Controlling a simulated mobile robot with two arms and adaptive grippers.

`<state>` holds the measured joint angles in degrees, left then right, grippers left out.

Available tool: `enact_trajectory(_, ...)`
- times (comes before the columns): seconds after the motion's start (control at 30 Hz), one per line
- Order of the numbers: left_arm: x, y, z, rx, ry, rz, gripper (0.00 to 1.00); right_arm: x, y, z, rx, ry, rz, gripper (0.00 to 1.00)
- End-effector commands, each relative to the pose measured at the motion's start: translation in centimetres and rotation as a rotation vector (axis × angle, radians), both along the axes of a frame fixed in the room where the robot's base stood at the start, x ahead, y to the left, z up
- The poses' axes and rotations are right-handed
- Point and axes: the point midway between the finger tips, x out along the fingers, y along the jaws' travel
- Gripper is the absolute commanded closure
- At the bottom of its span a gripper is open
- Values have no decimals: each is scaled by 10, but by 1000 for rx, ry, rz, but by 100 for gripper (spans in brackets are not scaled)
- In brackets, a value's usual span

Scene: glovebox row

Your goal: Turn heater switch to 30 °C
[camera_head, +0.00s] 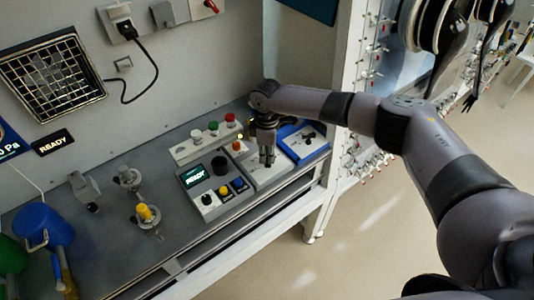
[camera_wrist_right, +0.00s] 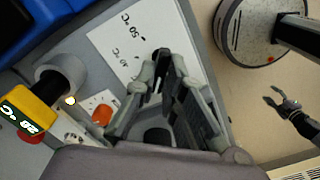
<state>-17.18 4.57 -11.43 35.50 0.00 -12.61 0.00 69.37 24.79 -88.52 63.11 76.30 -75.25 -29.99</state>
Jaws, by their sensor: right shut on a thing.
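The heater switch is a black knob (camera_wrist_right: 158,59) on a white panel (camera_wrist_right: 112,43) with printed °C labels, upside down in the right wrist view. One label looks like 50 °C; the others are partly hidden or hard to read. My right gripper (camera_head: 267,161) points down over the white panel (camera_head: 270,179) in the head view. In the right wrist view my right gripper (camera_wrist_right: 162,72) is shut on the knob, one finger on each side. The fingers hide much of the knob, so its exact setting cannot be told.
A yellow display (camera_wrist_right: 27,115) stands beside the panel, with an orange button (camera_wrist_right: 102,116) nearby. A control box (camera_head: 215,185) reading READY is left of my right gripper, and a blue unit (camera_head: 322,141) is close on its right. Blue jug (camera_head: 40,225) at lower left.

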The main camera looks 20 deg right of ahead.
Motion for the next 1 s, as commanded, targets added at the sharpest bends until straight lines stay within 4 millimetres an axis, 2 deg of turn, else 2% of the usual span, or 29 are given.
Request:
enact_trajectory(0.17, 0, 0, 10, 0, 0, 0, 54, 0, 1, 2, 2, 2, -82, 100)
enact_trajectory(0.5, 0, 0, 33, 0, 0, 0, 54, 1, 0, 2, 1, 2, -403, 100)
enact_trajectory(0.87, 0, 0, 32, 0, 0, 0, 54, 2, -1, 1, -1, -2, -437, 100)
enact_trajectory(0.9, 0, 0, 32, 0, 0, 0, 54, 2, -1, 1, -1, -2, -437, 89)
enact_trajectory(1.0, 0, 0, 32, 0, 0, -1, 54, 2, -1, 1, -1, -2, -436, 82)
